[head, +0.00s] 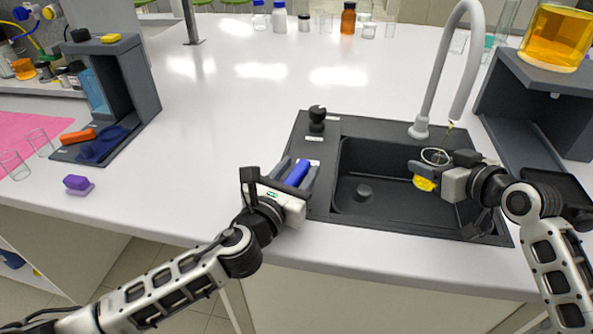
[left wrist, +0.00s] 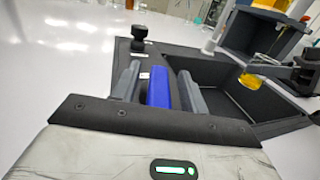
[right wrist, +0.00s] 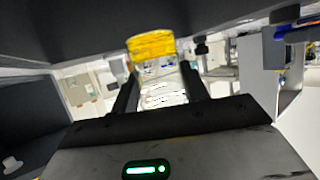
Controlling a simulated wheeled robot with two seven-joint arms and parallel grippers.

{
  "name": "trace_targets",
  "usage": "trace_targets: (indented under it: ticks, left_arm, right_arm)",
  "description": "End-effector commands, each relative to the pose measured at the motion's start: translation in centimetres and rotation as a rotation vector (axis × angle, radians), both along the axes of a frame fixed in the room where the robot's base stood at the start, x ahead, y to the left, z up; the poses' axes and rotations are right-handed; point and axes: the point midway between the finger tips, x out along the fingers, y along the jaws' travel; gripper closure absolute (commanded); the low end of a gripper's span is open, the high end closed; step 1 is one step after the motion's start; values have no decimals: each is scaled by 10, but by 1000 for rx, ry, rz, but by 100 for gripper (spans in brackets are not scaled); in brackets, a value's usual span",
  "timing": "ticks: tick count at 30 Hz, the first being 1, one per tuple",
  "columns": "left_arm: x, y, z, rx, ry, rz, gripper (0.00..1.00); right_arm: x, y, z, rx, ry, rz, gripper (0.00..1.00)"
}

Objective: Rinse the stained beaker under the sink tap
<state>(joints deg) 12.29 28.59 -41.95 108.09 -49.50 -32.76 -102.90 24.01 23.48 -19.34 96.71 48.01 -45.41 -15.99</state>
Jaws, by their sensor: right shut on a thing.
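My right gripper (head: 436,172) is shut on the clear glass beaker (head: 434,156) and holds it over the right part of the black sink (head: 352,208). Yellow shows at the beaker's bottom end, also in the left wrist view (left wrist: 249,79) and the right wrist view (right wrist: 152,45). Its rim faces up, just below and left of the outlet of the grey tap (head: 462,100).
A black knob (head: 317,118) stands on the sink's back left corner. A dark stand with an amber vessel (head: 557,38) is to the right of the tap. Another dark stand (head: 135,85) is at the left, near a purple block (head: 77,183). The counter's middle (head: 230,110) is clear.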

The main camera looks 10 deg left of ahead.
Motion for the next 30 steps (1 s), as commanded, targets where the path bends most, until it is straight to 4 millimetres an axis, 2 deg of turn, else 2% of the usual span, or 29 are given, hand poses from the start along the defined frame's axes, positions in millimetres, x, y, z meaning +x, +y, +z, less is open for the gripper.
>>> trace_targets:
  ticks: [4, 8, 15, 21, 25, 30]
  left_arm:
    - [-3, 1, 0, 0, 0, 0, 56]
    - [-18, 4, -1, 0, 1, -1, 56]
    - [-66, 15, -2, 1, 5, -1, 56]
    - [-100, 23, -1, 1, 4, 0, 56]
    - [-112, 26, -1, 0, 2, 0, 56]
    - [-117, 28, 0, -1, 0, 0, 56]
  right_arm:
    - [0, 0, 0, 1, -1, 0, 78]
    - [0, 0, 0, 1, -1, 0, 78]
    - [0, 0, 0, 1, -1, 0, 78]
    - [0, 0, 0, 1, -1, 0, 78]
    - [0, 0, 0, 1, -1, 0, 78]
    - [0, 0, 0, 1, -1, 0, 78]
